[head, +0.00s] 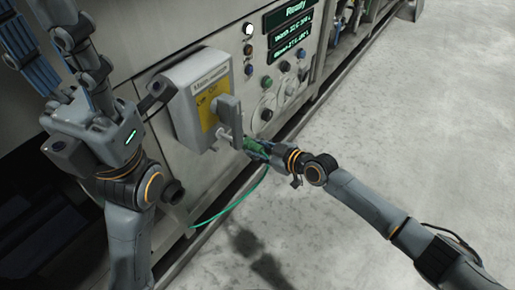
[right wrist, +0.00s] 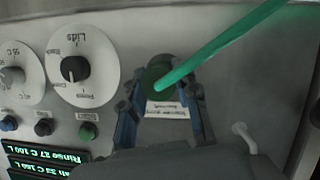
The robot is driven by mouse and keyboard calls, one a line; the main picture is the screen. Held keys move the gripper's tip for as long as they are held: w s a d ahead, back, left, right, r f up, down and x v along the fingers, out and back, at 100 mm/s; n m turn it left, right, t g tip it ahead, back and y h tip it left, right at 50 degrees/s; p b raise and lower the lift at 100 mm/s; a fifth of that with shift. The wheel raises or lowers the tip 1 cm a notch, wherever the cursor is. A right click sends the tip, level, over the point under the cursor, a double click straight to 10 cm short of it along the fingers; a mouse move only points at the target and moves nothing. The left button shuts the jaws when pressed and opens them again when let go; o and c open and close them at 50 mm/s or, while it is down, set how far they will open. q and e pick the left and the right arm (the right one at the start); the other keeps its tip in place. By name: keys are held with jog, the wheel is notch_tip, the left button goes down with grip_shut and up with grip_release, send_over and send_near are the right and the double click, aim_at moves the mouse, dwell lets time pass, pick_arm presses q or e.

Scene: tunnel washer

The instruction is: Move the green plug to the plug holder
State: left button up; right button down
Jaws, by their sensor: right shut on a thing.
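The green plug (right wrist: 156,78) is between the two blue-padded fingers of my right gripper (right wrist: 160,105) in the right wrist view. A green cable (right wrist: 225,42) runs from it to the upper right. In the head view my right gripper (head: 255,148) is shut on the plug, close to the machine's front panel below the grey switch box. I cannot tell whether the plug touches the panel. I cannot make out the plug holder for certain. My left gripper (head: 35,25) is at the upper left of the head view, fingers apart, with nothing seen between them.
The grey switch box (head: 200,98) with its lever sticks out beside my right gripper. The panel has knobs, buttons and green displays (head: 287,14). A pale hook-like part (right wrist: 243,135) stands on the panel. The green cable hangs low (head: 228,208). The floor (head: 420,130) at right is clear.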

jog(key=shift+d+r, duration=0.1)
dwell(0.3)
jog(key=shift+s+d, duration=0.65)
jog(key=shift+d, duration=0.25)
jog(key=shift+s+d, duration=0.65)
jog(key=shift+d, duration=0.2)
jog(key=shift+s+d, duration=0.1)
jog(key=shift+s, duration=0.05)
jog(key=shift+s, duration=0.1)
dwell(0.8)
